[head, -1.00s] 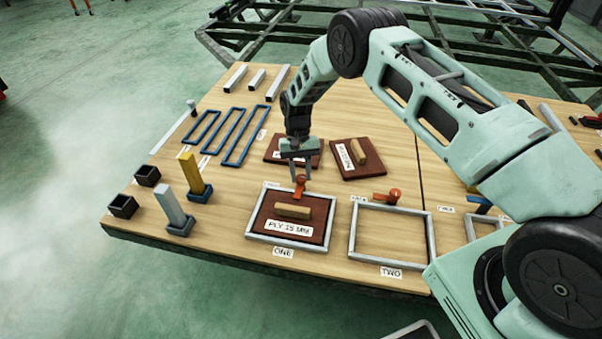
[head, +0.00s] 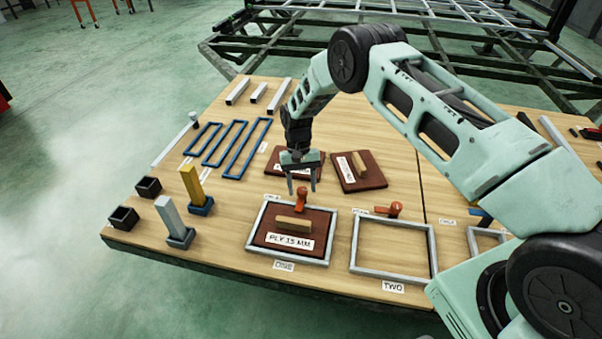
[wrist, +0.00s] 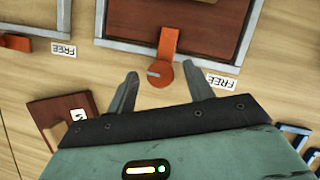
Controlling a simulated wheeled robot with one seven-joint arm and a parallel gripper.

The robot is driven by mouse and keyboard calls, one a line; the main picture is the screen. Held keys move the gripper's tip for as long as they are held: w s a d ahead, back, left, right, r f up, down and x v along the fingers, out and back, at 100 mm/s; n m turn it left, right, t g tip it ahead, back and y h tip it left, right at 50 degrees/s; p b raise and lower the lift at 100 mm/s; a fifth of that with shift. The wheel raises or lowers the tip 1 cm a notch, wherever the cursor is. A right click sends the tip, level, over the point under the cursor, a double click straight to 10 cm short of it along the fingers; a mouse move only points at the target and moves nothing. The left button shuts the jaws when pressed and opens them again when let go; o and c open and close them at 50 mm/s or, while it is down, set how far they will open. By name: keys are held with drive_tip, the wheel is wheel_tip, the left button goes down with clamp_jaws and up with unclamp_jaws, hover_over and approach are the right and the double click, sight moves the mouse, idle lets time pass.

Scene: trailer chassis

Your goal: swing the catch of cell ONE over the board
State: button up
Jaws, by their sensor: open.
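Cell ONE is a grey frame (head: 250,226) with a dark red board (head: 322,222) inside. The board carries a wooden handle (head: 293,224) and a label reading PLY 15 MM. The orange catch (head: 302,204) sits at the frame's back edge. In the wrist view the catch (wrist: 169,42) points from its round pivot across the frame bar, its tip over the board. My gripper (head: 302,188) is open and empty above the pivot end. In the wrist view its fingers (wrist: 160,88) stand apart on either side of the pivot, not touching it.
Cell TWO's empty frame (head: 353,245) is to the right, its orange catch (head: 388,209) lying along the back edge. Two more boards with handles (head: 294,163) (head: 360,171) lie behind. Posts in holders (head: 174,222) (head: 195,190) stand left. FREE labels (wrist: 222,82) flank the catches.

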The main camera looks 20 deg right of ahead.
drive_tip(key=p+v, duration=0.1)
drive_tip(key=v, duration=1.6)
drive_tip(key=shift+p, duration=0.4)
drive_tip(key=shift+w+r, duration=0.1)
drive_tip(key=shift+r, duration=0.1)
drive_tip(key=s+a+r+n+t, duration=0.2)
drive_tip(key=s+a+r+n, duration=0.2)
drive_tip(key=s+a+r, duration=0.95)
drive_tip(key=s+d+r+n+t, duration=0.1)
drive_tip(key=s+d+n, duration=0.15)
drive_tip(key=s, duration=1.25)
drive_tip(key=s+d+r+n+t, duration=0.1)
drive_tip(key=s+d+r+n, duration=0.15)
drive_tip(key=s, duration=1.15)
wheel_tip(320, 180, up, 20)
drive_tip(key=p, duration=2)
drive_tip(key=shift+s+a, duration=0.2)
drive_tip(key=shift+s, duration=0.15)
drive_tip(key=shift+f, duration=0.1)
